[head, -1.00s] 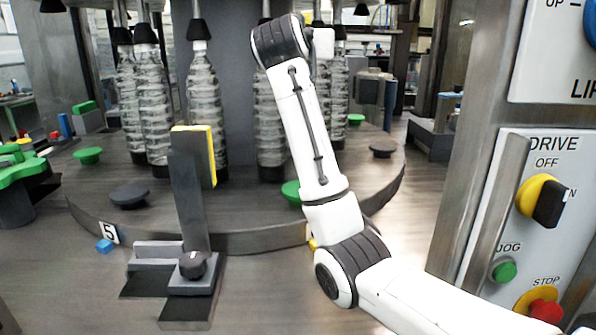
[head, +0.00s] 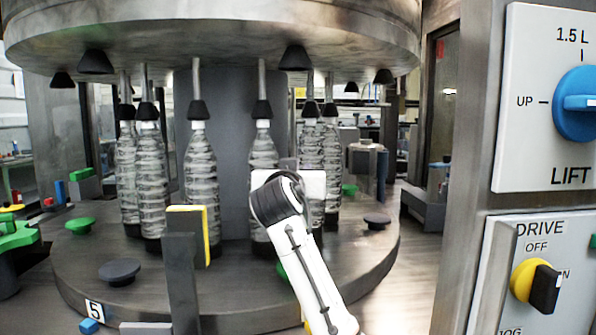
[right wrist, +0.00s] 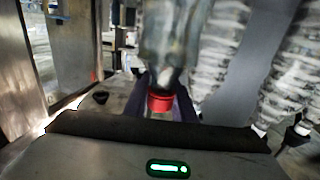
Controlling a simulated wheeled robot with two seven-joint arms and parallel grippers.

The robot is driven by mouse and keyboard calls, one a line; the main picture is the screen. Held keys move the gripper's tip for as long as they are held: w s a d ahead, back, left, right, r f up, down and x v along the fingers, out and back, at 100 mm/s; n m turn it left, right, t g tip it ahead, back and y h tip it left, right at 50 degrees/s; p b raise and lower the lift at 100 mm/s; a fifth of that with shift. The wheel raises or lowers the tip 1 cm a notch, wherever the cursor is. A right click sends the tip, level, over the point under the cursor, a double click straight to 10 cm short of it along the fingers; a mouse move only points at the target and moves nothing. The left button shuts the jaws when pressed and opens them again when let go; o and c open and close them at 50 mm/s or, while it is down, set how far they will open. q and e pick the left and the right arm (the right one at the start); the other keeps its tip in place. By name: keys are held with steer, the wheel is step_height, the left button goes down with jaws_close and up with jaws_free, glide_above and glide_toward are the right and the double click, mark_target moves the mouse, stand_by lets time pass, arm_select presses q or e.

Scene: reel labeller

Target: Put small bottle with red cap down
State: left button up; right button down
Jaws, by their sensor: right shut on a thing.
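The small bottle with red cap (right wrist: 172,50) shows in the right wrist view, clear, with its red cap toward the camera. Its far end runs out of the top of the picture. My right gripper (right wrist: 168,88) is shut on it, with the dark fingers beside the cap end. I cannot tell whether the bottle touches a surface. My left gripper is in neither view.
Several tall clear bottles (head: 200,165) stand on the round table (head: 215,295) under black cones (head: 198,110). Green and dark knobs (head: 119,271) sit along its rim. A bracket with a yellow pad (head: 206,236) stands in front. A control panel (head: 530,275) is at the right.

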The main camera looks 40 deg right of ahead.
steer(key=c, duration=1.5)
jaws_free()
steer(key=shift+f, duration=0.15)
steer(key=b+v, duration=0.1)
steer(key=v, duration=1.1)
